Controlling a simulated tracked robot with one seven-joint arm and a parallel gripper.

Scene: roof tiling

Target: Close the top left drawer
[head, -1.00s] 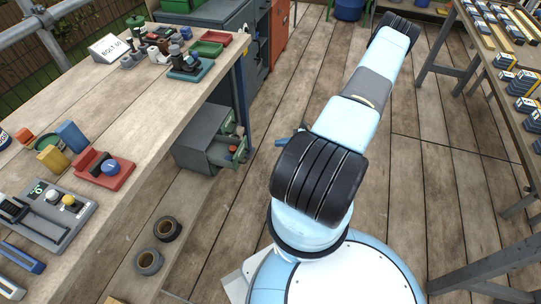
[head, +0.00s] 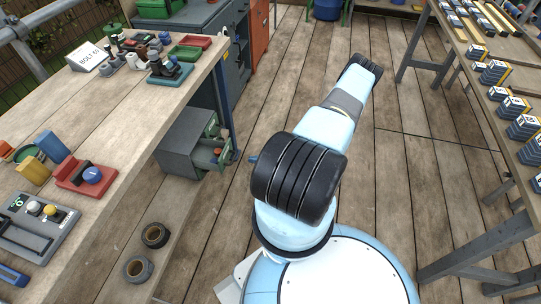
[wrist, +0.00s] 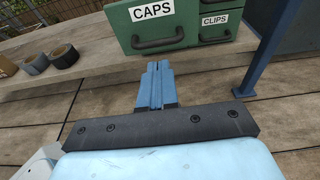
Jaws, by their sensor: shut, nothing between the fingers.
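A grey drawer cabinet (head: 180,150) stands under the left workbench in the head view. Its near drawer (head: 208,158) is pulled out, with a small orange-red item inside. In the wrist view, a green drawer front labelled CAPS (wrist: 184,17), with a dark bar handle (wrist: 158,43), is at upper left of the drawers. A front labelled CLIPS (wrist: 215,20) is to its right and looks set further back. My gripper (wrist: 155,66) has blue fingers, shut and empty, pointing toward the CAPS front just below its handle. In the head view my arm hides most of the gripper.
The workbench (head: 130,110) holds trays, tools and a scale. Tape rolls (head: 155,235) lie below it. A blue bench leg (wrist: 255,72) stands right of the drawers. Another table (head: 500,150) with boxes is at the right. The plank floor between is open.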

